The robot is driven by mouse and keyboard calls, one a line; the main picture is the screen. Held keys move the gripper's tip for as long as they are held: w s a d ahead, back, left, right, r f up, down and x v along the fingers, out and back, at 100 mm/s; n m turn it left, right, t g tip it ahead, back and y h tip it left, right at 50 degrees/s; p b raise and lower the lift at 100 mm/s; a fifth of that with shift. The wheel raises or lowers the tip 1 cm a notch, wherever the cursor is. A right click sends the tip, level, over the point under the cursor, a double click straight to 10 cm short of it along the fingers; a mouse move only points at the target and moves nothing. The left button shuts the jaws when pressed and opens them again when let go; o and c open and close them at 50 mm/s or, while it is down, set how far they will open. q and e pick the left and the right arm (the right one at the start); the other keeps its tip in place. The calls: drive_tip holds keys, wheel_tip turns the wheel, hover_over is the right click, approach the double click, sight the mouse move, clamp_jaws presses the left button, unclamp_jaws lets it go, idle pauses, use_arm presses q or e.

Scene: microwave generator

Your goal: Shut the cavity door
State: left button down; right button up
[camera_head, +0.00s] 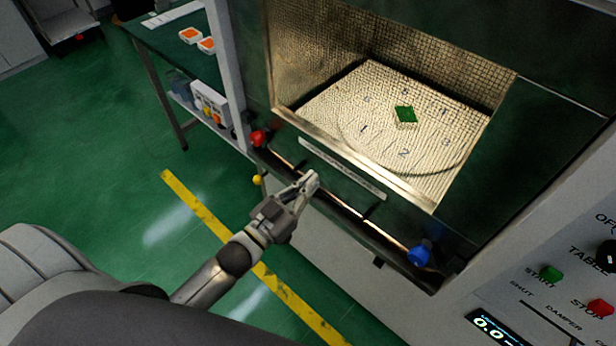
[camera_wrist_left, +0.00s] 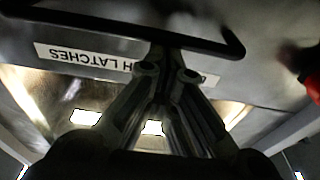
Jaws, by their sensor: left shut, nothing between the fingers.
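The cavity door (camera_head: 355,195) is the dark framed panel on the cabinet front, with a white label strip (camera_head: 342,168) along its lower part. A bright copper strip shows below the label; I cannot tell how far the door stands from closed. My left gripper (camera_head: 311,183) is shut and empty, its fingertips at the door's lower part, just below the label. In the left wrist view the fingers point at the label (camera_wrist_left: 85,57), which reads "LATCHES" upside down, with a black bar (camera_wrist_left: 150,28) near the tips. I cannot tell whether they touch. A red knob (camera_head: 259,138) and a blue knob (camera_head: 419,254) sit at the lower corners.
A control panel (camera_head: 560,290) with green and red buttons is at right. A green side table (camera_head: 175,40) stands at left. The floor in front is open.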

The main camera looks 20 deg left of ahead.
use_arm(q)
wheel_tip(320, 180, down, 4)
drive_tip(key=shift+r+b, duration=0.2)
drive_tip(key=shift+b, duration=0.5)
use_arm(e)
wheel_tip(320, 180, down, 2)
drive_tip(key=shift+f, duration=0.1)
use_arm(q)
drive_tip(key=shift+f, duration=0.15)
use_arm(e)
drive_tip(key=shift+d, duration=0.2)
use_arm(q)
drive_tip(key=r+p, duration=0.2)
drive_tip(key=w+r+p, duration=0.1)
drive_tip(key=r, duration=0.1)
drive_tip(key=shift+d+r+p, duration=0.1)
drive_tip(key=shift+r+p, duration=0.15)
drive_tip(key=shift+p, duration=0.15)
drive_tip(key=b+v, duration=0.2)
drive_tip(key=v, duration=0.8)
use_arm(e)
drive_tip(key=shift+s+r, duration=0.5)
drive_tip(key=shift+r, duration=0.2)
use_arm(q)
drive_tip(key=shift+s, duration=0.1)
